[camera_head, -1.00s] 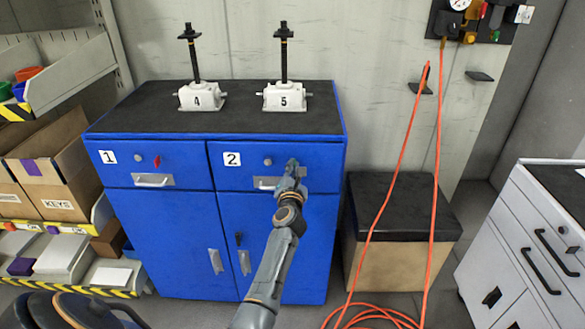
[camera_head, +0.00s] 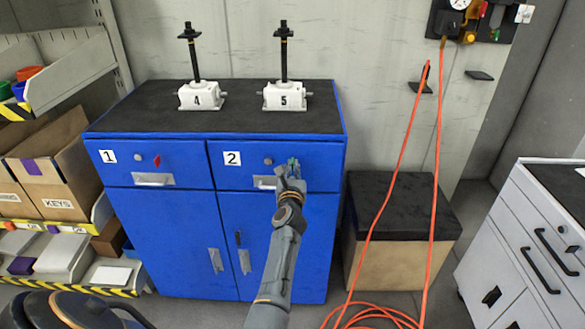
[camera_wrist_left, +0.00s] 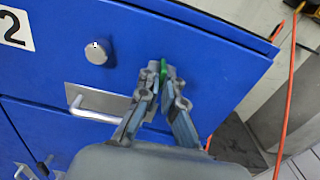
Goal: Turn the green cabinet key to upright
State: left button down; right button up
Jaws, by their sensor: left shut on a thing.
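The green key (camera_wrist_left: 165,76) is at the face of the blue cabinet's drawer 2, right of its round lock (camera_wrist_left: 97,51). My left gripper (camera_wrist_left: 158,80) is shut on the key, whose green edge shows between the fingertips in the left wrist view. In the head view, the left gripper (camera_head: 289,168) is in front of drawer 2 (camera_head: 228,178) and hides most of the key. I cannot tell the key's exact angle against the drawer. My right gripper is not in view.
A red key (camera_head: 156,161) sits on drawer 1. Drawer handles (camera_head: 153,179) stick out from the fronts. Two screw jacks (camera_head: 285,95) stand on the cabinet top. An orange hose (camera_head: 436,180) hangs to the right, before a black-topped box (camera_head: 405,207).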

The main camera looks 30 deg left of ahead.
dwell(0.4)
pick_arm(q)
jog(key=c, duration=1.5)
grip_release()
jog(key=v, duration=0.7)
jog(key=shift+s+d, duration=0.1)
jog(key=shift+s, duration=0.1)
